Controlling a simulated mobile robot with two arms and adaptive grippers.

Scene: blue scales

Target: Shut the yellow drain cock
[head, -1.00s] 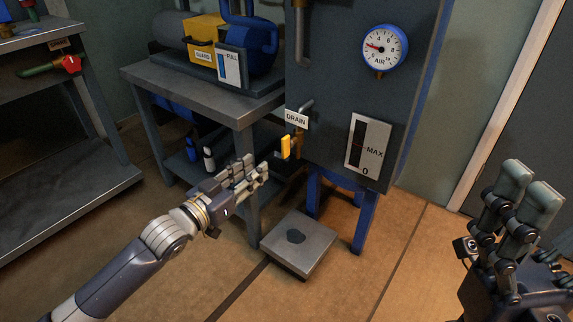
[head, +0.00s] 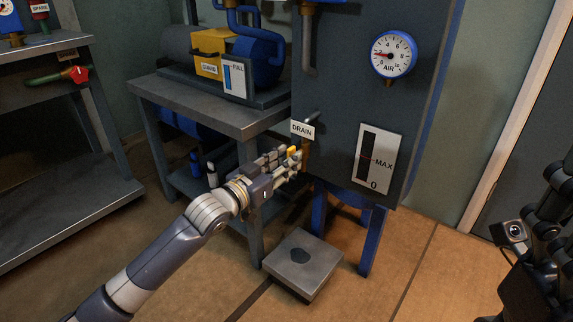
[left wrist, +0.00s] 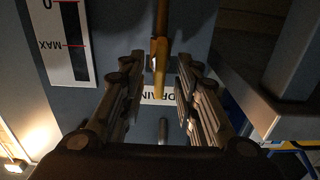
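The yellow drain cock shows in the head view as a small yellow patch (head: 292,151) below the DRAIN label (head: 302,130), mostly hidden by my left fingers. In the left wrist view, the brass pipe and yellow handle (left wrist: 159,75) hang from the top between the two rows of fingers. My left gripper (head: 290,163) is at the cock, with fingers on both sides and visible gaps in the left wrist view (left wrist: 158,95). It is open around the handle. My right gripper (head: 560,195) is at the right edge, partly cut off; its finger state is unclear.
The dark tank (head: 345,95) carries an air gauge (head: 394,55) and a MAX level gauge (head: 375,158). A metal bench (head: 215,108) with a blue machine stands left of it. A low square plate with a dark spot (head: 318,277) lies on the floor below.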

